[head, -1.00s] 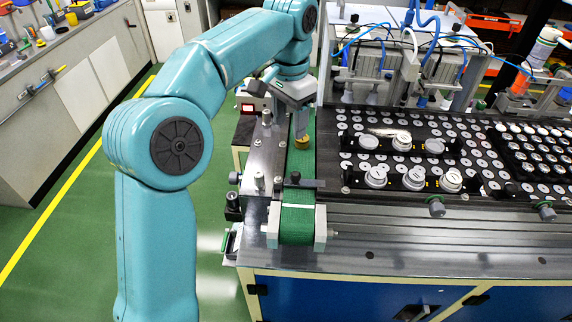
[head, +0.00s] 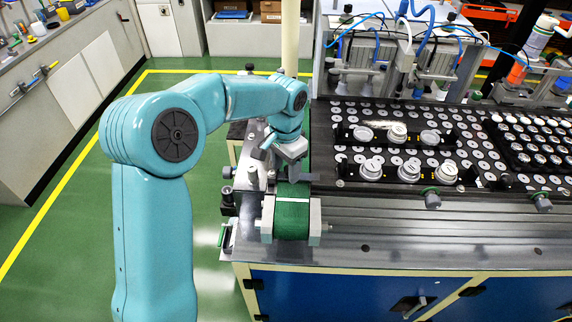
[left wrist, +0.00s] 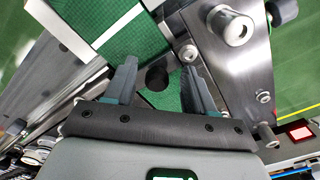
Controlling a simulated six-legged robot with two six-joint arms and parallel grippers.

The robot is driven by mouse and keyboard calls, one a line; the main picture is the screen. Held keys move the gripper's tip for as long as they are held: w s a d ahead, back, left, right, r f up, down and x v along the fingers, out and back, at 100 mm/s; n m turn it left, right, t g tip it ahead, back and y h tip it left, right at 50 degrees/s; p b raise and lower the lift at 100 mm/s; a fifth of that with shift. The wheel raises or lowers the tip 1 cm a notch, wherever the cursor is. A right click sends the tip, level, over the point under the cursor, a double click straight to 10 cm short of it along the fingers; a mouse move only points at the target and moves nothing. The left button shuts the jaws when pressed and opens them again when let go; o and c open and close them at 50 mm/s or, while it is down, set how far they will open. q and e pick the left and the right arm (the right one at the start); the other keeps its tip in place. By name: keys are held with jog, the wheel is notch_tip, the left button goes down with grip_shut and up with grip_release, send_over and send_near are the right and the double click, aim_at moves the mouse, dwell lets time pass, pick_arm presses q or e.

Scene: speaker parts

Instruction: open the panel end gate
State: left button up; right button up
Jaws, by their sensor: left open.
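My left gripper (head: 292,170) is low over the near end of the green conveyor belt (head: 292,218). It is open in the left wrist view (left wrist: 159,66), with its two grey fingers apart. A dark round knob (left wrist: 157,78) stands between the fingers above the green belt (left wrist: 135,42), with no clear contact on either side. It looks like part of the end gate, but I cannot tell how it joins. The gripper hides most of the gate in the head view. My right gripper is not in view.
A steel plate with a silver post (left wrist: 234,28) and bolts lies beside the belt. A black panel (head: 440,150) with rows of round speaker parts is right of the belt. Green floor (head: 70,225) is open at the left.

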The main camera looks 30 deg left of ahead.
pick_arm(q)
jog(key=shift+w+f, duration=0.25)
jog(key=shift+w+d+f, duration=0.15)
jog(key=shift+w+d, duration=0.25)
jog(key=shift+w, duration=0.15)
jog(key=shift+c, duration=0.3)
jog(key=shift+s+a, duration=0.3)
jog(key=shift+s, duration=0.2)
grip_shut()
jog(key=shift+w+d, duration=0.1)
jog(key=shift+d, duration=0.05)
jog(key=shift+r, duration=0.2)
